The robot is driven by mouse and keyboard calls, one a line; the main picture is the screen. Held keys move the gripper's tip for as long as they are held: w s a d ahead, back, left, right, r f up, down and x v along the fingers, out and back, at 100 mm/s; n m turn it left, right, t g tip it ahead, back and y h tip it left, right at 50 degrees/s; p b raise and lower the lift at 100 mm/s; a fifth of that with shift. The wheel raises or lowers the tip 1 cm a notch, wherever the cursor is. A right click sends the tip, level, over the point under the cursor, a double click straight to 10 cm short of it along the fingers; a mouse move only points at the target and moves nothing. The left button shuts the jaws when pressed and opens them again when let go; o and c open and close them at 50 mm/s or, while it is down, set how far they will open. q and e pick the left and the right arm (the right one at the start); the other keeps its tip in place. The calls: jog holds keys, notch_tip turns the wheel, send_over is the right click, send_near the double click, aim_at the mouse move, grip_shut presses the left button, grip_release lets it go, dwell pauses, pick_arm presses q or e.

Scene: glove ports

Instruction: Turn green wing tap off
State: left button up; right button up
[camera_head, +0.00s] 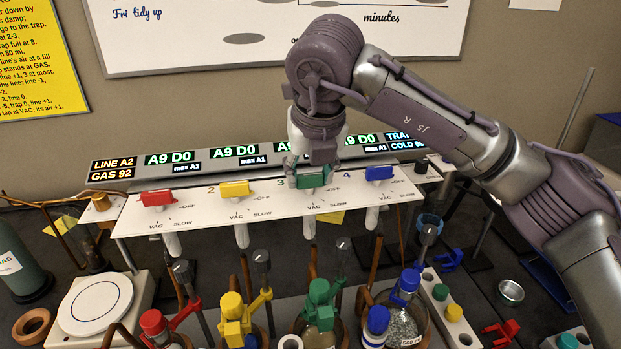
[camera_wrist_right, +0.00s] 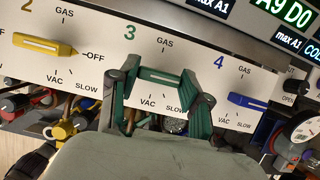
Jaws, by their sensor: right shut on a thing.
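The green wing tap (camera_head: 316,181) is on the white panel (camera_head: 270,199), at station 3. In the right wrist view the green wing tap (camera_wrist_right: 160,76) lies roughly level across the panel, between the GAS mark above and the VAC mark below. Its ends are partly hidden by the fingers, so I cannot tell which way its pointer faces. My right gripper (camera_head: 310,174) comes down from above and is shut on the tap; in the right wrist view my right gripper (camera_wrist_right: 161,88) has one finger at each end of it. My left gripper is not in view.
A red tap (camera_head: 157,198), a yellow tap (camera_head: 235,188) and a blue tap (camera_head: 379,173) share the panel. Lit displays (camera_head: 236,150) run behind it. Coloured bottle fittings and glassware crowd the bench in front. A balance (camera_head: 93,304) stands at front left.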

dwell(0.4)
jog(key=o, duration=1.2)
jog(key=shift+c, duration=0.2)
jog(key=a+v, duration=0.1)
jog(key=v, duration=1.1)
jog(key=shift+d, duration=0.45)
